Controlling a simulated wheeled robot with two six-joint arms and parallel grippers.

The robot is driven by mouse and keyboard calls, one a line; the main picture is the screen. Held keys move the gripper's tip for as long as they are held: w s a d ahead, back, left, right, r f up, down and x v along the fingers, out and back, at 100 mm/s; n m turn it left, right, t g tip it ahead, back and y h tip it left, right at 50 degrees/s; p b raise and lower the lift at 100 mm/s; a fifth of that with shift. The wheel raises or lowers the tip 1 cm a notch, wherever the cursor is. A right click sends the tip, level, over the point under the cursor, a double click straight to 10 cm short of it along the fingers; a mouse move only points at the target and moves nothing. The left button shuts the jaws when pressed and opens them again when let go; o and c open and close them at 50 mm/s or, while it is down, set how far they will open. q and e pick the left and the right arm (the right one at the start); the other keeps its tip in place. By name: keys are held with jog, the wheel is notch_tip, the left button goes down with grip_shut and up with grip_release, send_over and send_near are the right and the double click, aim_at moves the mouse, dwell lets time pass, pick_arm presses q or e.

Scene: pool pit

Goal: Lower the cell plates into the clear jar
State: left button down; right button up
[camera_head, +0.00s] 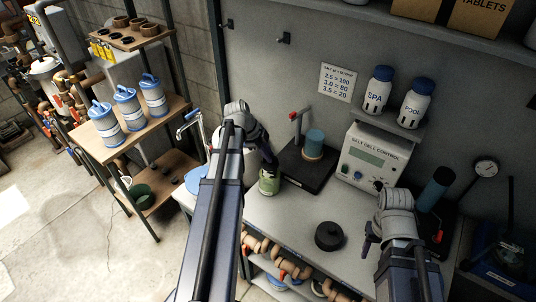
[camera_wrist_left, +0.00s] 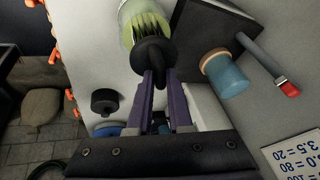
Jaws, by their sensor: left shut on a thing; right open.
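My left gripper (camera_wrist_left: 155,78) is shut on the black cap (camera_wrist_left: 153,52) of the cell plates in the left wrist view. Yellow-green stripes, seemingly the plates (camera_wrist_left: 147,27), show just past the cap at the mouth of the clear jar (camera_wrist_left: 132,8). How deep they sit I cannot tell. In the head view the clear jar (camera_head: 268,181), with green in it, stands on the bench, and my left gripper (camera_head: 266,160) is right above it, partly hidden by its own wrist. My right gripper (camera_head: 370,238) is open and empty over the bench at the right.
A black round cap (camera_head: 329,237) lies on the pale bench (camera_head: 285,222). Behind the jar, a dark stand (camera_head: 300,170) with a red-tipped post carries a blue cylinder (camera_head: 314,141). The salt cell control box (camera_head: 372,157) stands at the back. Bench space between the jar and black cap is clear.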

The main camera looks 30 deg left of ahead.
pick_arm(q)
jog(key=shift+f+b, duration=1.35)
jog(key=shift+f, duration=0.55)
jog(key=c, duration=0.8)
grip_release()
jog(key=shift+o, duration=0.2)
jog(key=shift+r, duration=0.15)
jog(key=p+v, duration=0.6)
jog(key=v, duration=0.1)
jog(key=shift+s+r, duration=0.2)
